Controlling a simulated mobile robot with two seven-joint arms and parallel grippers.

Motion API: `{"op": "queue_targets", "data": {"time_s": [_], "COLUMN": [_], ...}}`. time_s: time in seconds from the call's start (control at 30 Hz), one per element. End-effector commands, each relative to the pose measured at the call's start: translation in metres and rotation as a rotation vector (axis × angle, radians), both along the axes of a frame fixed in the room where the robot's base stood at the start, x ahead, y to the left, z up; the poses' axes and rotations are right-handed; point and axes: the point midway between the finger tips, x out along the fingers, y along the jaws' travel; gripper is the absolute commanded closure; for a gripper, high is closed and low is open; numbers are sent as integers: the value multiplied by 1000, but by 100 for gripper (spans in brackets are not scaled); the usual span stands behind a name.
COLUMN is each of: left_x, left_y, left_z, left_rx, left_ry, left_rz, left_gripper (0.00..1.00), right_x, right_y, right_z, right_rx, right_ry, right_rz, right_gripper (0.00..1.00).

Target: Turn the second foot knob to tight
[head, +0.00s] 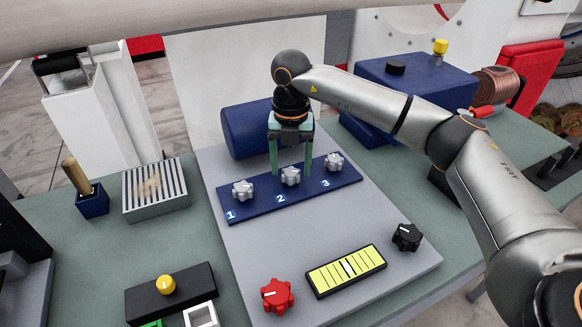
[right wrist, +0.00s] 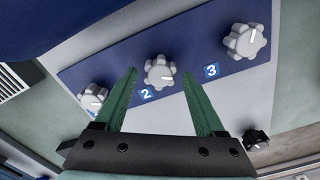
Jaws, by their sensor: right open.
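The second foot knob (head: 290,176) is a grey lobed knob above the number 2 on the blue strip (head: 256,198). It also shows in the right wrist view (right wrist: 160,73) with a light pointer mark on its face. My right gripper (head: 291,170) is open with green fingers, one to each side of this knob in the head view. In the right wrist view the fingertips (right wrist: 158,72) flank the knob with gaps, and I see no contact. Knob 1 (head: 243,190) and knob 3 (head: 334,162) stand on either side. My left gripper is not in view.
A red knob (head: 277,295), a black knob (head: 407,237) and a yellow level gauge (head: 346,270) sit on the front of the grey plate (head: 246,255). A blue cylinder (head: 243,130) lies behind the strip. A slatted box (head: 156,190) stands at left.

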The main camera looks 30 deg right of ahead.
Motion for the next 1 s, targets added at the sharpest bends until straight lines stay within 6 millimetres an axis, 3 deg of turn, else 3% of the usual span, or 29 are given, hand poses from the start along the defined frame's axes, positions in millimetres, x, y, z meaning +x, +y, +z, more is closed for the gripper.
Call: {"op": "queue_targets", "data": {"time_s": [0.3,0.5,0.7,1.0], "left_x": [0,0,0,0], "left_y": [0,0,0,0], "left_z": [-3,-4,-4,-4], "left_rx": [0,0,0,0], "left_ry": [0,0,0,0], "left_rz": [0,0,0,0], "left_gripper": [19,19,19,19], "right_x": [1,0,0,0], "right_y": [0,0,0,0], "right_z": [68,101,114,114], "right_rx": [0,-1,-1,-1], "right_ry": [-6,-3,-1,-1], "right_rz": [0,0,-1,0], "right_gripper": [29,29,29,29]}}
